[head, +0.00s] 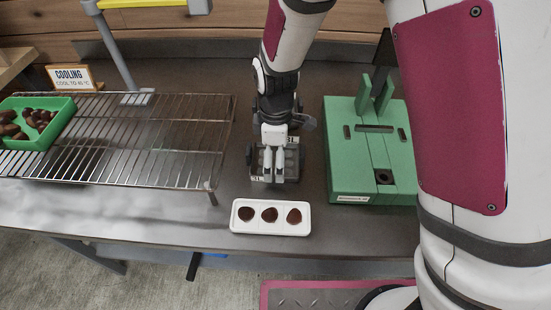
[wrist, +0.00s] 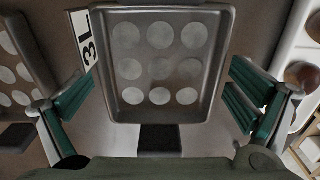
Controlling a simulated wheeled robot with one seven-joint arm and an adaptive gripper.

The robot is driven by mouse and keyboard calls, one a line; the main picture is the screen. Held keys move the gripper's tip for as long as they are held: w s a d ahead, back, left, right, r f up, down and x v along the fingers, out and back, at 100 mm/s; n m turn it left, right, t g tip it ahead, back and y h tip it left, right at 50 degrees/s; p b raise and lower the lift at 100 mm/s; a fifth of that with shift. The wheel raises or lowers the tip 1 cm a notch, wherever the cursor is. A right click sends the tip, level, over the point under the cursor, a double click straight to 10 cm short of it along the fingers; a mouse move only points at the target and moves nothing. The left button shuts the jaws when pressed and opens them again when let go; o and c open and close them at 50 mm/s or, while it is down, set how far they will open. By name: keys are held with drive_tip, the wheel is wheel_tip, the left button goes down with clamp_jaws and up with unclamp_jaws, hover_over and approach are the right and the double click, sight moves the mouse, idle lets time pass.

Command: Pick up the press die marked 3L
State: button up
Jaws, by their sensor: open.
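The press die marked 3L (wrist: 160,112) is a grey metal tray-like block with rows of round pale spots. It fills the middle of the wrist view, with its white 3L label (wrist: 86,40) at its upper left. In the head view the die (head: 258,168) lies on the dark bench, partly hidden under my arm. My gripper (wrist: 160,105) is open, with one green-padded finger on each side of the die, apart from it. In the head view my gripper (head: 273,163) is over the die. I cannot tell its exact height above it.
Another spotted grey die (wrist: 18,70) lies left in the wrist view. A white tray with brown rounds (head: 270,231) sits at the bench's front. A green press (head: 345,172) stands right. A wire cooling rack (head: 160,140) with a green crate (head: 62,108) of chestnuts is left.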

drive_tip(key=shift+c, duration=0.6)
drive_tip(key=c, duration=1.1)
